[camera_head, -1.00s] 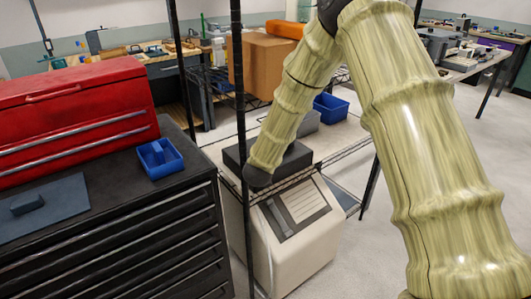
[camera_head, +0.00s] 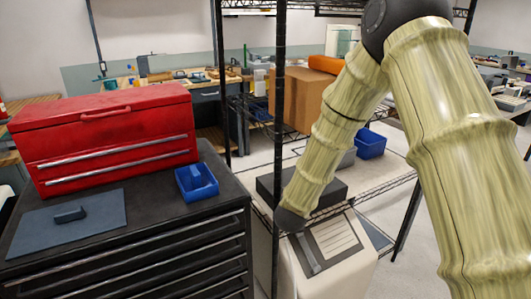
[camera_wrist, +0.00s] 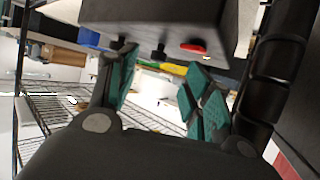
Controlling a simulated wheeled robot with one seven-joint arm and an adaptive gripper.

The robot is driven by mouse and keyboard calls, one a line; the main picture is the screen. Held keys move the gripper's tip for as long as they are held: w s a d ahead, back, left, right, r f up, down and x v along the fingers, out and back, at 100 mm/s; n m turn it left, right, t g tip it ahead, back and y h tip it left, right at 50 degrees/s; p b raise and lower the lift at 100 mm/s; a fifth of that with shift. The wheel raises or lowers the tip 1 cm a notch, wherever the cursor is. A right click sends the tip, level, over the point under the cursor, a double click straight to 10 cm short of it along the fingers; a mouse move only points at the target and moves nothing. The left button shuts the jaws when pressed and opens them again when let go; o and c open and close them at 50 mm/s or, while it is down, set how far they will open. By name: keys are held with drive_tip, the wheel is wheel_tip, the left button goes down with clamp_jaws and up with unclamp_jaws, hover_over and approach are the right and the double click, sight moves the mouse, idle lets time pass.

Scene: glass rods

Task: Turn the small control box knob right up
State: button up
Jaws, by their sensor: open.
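The small control box (camera_wrist: 150,18) is dark grey and fills the top middle of the wrist view, tilted in the picture. On its near side are a small black knob (camera_wrist: 158,51), another dark knob (camera_wrist: 118,44) and a red one (camera_wrist: 193,48). My gripper (camera_wrist: 160,68) is open with teal finger pads, just below the knobs; nothing is between the fingers. Contact with a knob cannot be told. In the head view a dark box (camera_head: 330,190), likely the control box, sits on the wire shelf, partly behind my arm. Its knobs and my gripper's fingers are hidden there.
A black shelf post (camera_head: 279,110) stands close to my arm. Left is a black drawer cabinet (camera_head: 140,262) with a red toolbox (camera_head: 110,135) and blue tray (camera_head: 197,182).

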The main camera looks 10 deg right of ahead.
drive_tip(key=s+f+n+g+y+p, duration=0.3)
drive_tip(key=s+f+g, duration=0.3)
drive_tip(key=s+f, duration=1.7)
drive_tip(key=s+f+g+y+p, duration=0.1)
drive_tip(key=s+f+g, duration=0.1)
drive_tip(key=s, duration=1.2)
drive_tip(key=s+f+g+y+p, duration=0.1)
drive_tip(key=s+f+g, duration=0.2)
drive_tip(key=s, duration=1.1)
drive_tip(key=shift+d+f+n+g, duration=0.25)
drive_tip(key=shift+n+g, duration=0.05)
drive_tip(key=shift+g, duration=0.4)
